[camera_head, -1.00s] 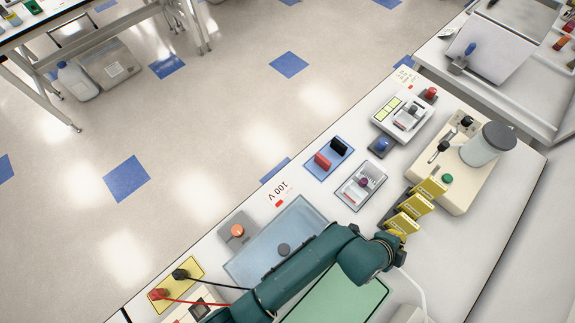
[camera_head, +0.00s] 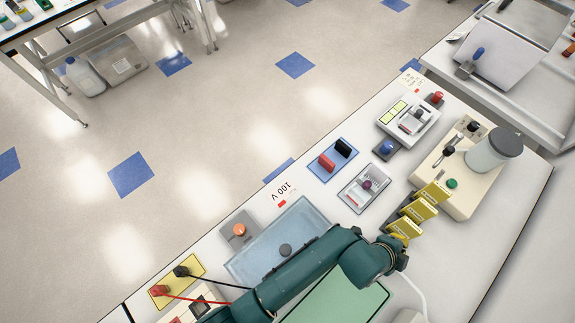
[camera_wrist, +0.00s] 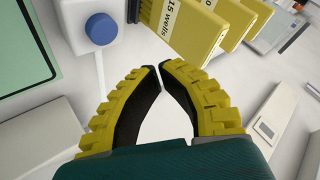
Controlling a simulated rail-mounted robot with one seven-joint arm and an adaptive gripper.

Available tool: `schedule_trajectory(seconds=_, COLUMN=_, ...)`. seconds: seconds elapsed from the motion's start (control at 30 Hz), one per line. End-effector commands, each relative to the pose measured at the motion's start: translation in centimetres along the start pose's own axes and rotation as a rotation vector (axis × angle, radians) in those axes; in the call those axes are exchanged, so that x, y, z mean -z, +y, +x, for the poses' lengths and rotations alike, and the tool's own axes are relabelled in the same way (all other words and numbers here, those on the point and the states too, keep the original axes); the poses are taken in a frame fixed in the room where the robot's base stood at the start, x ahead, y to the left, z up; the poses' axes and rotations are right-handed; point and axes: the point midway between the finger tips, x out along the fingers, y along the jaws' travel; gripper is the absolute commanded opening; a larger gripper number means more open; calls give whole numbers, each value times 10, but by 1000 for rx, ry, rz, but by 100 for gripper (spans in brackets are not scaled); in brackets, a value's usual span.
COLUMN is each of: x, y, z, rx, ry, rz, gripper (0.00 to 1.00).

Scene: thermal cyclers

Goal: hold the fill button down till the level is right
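My gripper (camera_wrist: 160,68) has ribbed yellow fingers with dark inner pads. Its tips are together with only a sliver of a gap, and nothing shows between them. In the wrist view a round blue button (camera_wrist: 101,28) sits on a white box, up and left of the fingertips and apart from them. In the head view my teal wrist hides the fingertips. A beige unit (camera_head: 462,205) there has a green button (camera_head: 452,183), a lever and a clear, dark-lidded vessel (camera_head: 488,153). No label shows which button is for filling, and the liquid level cannot be read.
Yellow combs (camera_wrist: 182,25), one marked "15 wells", stand just beyond the fingertips. A green plate (camera_wrist: 22,50) lies to the left. In the head view a blue tray (camera_head: 262,245), a purple-knobbed box (camera_head: 354,198) and another blue button (camera_head: 386,147) share the bench.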

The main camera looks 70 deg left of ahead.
Motion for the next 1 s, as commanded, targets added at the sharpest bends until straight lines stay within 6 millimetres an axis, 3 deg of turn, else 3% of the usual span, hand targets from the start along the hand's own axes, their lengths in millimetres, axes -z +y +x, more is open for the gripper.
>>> schedule_trajectory(seconds=0.47, x=0, y=0, z=0, rx=0, ry=0, rz=0, gripper=0)
schedule_trajectory(seconds=0.57, x=8, y=-8, z=-4, rx=18, ry=12, rz=-8, gripper=0)
schedule_trajectory(seconds=0.67, x=33, y=-31, z=-19, rx=79, ry=53, rz=-44, gripper=0)
schedule_trajectory(seconds=0.77, x=76, y=-67, z=-50, rx=174, ry=132, rz=-111, gripper=0)
schedule_trajectory(seconds=0.87, x=121, y=-100, z=-93, rx=271, ry=237, rz=-199, gripper=0)
schedule_trajectory(seconds=1.0, x=178, y=-135, z=-164, rx=384, ry=410, rz=-330, gripper=0)
